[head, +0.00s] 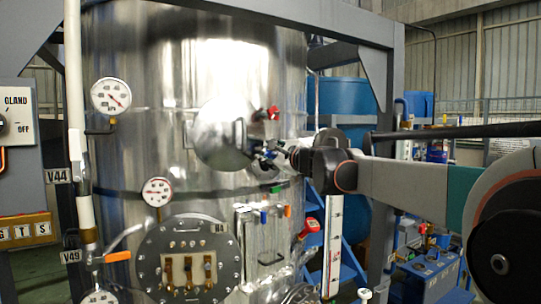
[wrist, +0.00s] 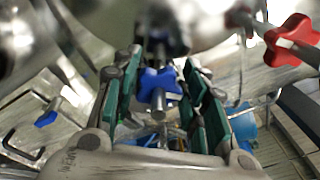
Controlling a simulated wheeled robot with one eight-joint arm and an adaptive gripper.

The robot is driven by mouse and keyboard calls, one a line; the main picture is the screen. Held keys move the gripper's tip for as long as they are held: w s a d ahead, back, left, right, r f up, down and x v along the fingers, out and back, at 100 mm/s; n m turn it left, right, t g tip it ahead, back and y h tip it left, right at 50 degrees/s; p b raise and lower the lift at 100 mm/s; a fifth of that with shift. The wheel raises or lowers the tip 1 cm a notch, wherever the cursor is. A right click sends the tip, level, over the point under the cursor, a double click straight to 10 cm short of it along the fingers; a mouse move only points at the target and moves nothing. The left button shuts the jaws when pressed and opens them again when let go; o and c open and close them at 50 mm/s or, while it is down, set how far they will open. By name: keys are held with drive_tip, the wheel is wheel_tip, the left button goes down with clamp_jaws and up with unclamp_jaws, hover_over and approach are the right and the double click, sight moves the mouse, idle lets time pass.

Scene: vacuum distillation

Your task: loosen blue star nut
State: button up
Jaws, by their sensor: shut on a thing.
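The blue star nut (wrist: 158,86) sits on a metal threaded rod in the middle of the wrist view, between the green-padded fingers of my gripper (wrist: 160,80). My gripper is shut on the nut, one finger on each side; the exact contact is hard to see. In the head view my gripper (head: 283,153) reaches in from the right to the edge of the round metal hatch (head: 218,138) on the steel tank. The nut is small there and mostly lost among the fingers.
A red star nut (wrist: 292,42) is at the upper right of the wrist view, close to my right finger. A blue handle (wrist: 46,119) shows at the left. The steel tank (head: 140,90) carries gauges (head: 111,96) and a bolted flange (head: 187,262). A grey frame post stands behind my arm.

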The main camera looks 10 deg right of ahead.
drive_tip(key=n, duration=0.4)
drive_tip(key=shift+a+f+n, duration=0.1)
drive_tip(key=shift+f+n, duration=0.1)
drive_tip(key=shift+n, duration=0.2)
drive_tip(key=n+b, duration=0.1)
drive_tip(key=n, duration=0.4)
drive_tip(key=shift+f, duration=0.15)
drive_tip(key=n, duration=0.5)
drive_tip(key=shift+f, duration=0.1)
drive_tip(key=n, duration=0.4)
drive_tip(key=shift+n, duration=0.3)
drive_tip(key=n, duration=0.5)
drive_tip(key=shift+d+f, duration=0.1)
drive_tip(key=shift+d, duration=0.15)
drive_tip(key=n, duration=0.4)
drive_tip(key=shift+n, duration=0.4)
drive_tip(key=n, duration=0.4)
drive_tip(key=shift+d+n, duration=0.15)
drive_tip(key=shift+n, duration=0.15)
drive_tip(key=n, duration=0.4)
drive_tip(key=shift+w+r+n, duration=0.1)
drive_tip(key=shift+r+n, duration=0.1)
drive_tip(key=shift+n, duration=0.1)
